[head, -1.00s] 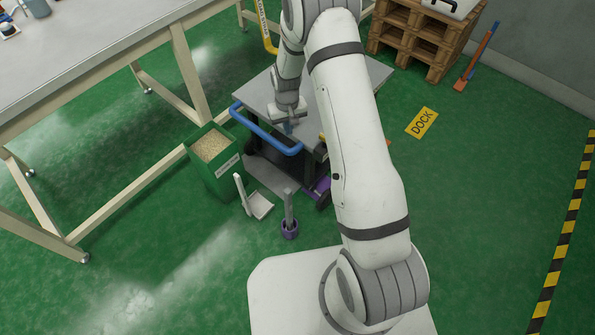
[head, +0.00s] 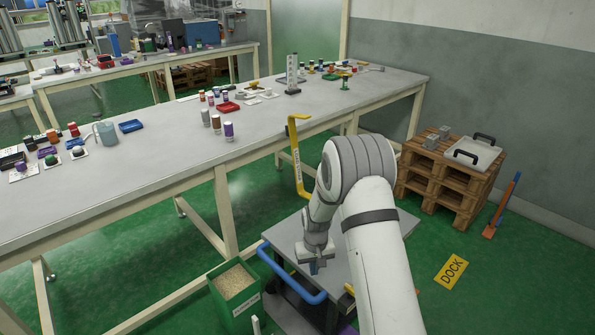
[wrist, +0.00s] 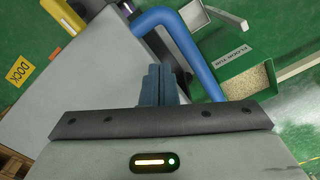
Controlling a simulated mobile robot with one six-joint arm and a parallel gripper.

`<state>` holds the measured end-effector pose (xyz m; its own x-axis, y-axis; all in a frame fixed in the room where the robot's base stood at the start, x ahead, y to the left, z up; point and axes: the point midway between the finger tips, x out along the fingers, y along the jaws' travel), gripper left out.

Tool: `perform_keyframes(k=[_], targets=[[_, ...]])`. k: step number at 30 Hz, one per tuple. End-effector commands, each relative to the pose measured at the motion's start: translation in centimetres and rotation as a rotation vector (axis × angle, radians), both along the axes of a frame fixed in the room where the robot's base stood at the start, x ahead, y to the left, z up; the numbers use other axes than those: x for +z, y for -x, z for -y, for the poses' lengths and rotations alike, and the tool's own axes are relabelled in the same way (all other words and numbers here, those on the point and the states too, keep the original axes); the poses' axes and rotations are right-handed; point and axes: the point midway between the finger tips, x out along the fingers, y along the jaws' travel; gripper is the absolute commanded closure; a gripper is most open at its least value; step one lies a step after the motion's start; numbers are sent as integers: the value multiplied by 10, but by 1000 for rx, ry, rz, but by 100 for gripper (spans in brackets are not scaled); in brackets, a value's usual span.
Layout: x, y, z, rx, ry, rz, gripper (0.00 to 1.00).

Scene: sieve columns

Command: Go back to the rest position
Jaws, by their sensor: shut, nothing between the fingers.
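My gripper (head: 315,267) hangs at the end of my white arm, pointing down over the grey top of a cart (head: 287,236) with a blue handle (head: 291,277). In the wrist view the two blue-grey fingers of my gripper (wrist: 162,82) are together, with nothing between them. The blue handle (wrist: 187,42) passes just beyond the fingertips in that view. Whether the fingers touch the cart cannot be told.
A green bin of pale grains (head: 235,285) stands left of the cart. A long bench (head: 165,160) with cups, trays and bottles runs behind. A pallet stack (head: 446,190) and a yellow DOCK sign (head: 452,271) are at right. Green floor is clear at lower left.

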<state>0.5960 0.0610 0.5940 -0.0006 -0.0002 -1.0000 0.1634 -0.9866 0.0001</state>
Motion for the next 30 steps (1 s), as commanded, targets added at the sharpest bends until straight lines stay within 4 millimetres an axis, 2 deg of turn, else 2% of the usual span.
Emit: perform_keyframes(k=[2,5,11,15,21,27,30], targets=[[12,0,1,-2,-1,6,100],[45,5,4,-9,-2,19,100],[154,36,18,-37,-6,59,100],[224,68,27,-57,-8,86,100],[309,125,41,-87,-11,126,100],[375,190,51,-116,-13,165,100],[400,222,55,-130,-14,184,100]])
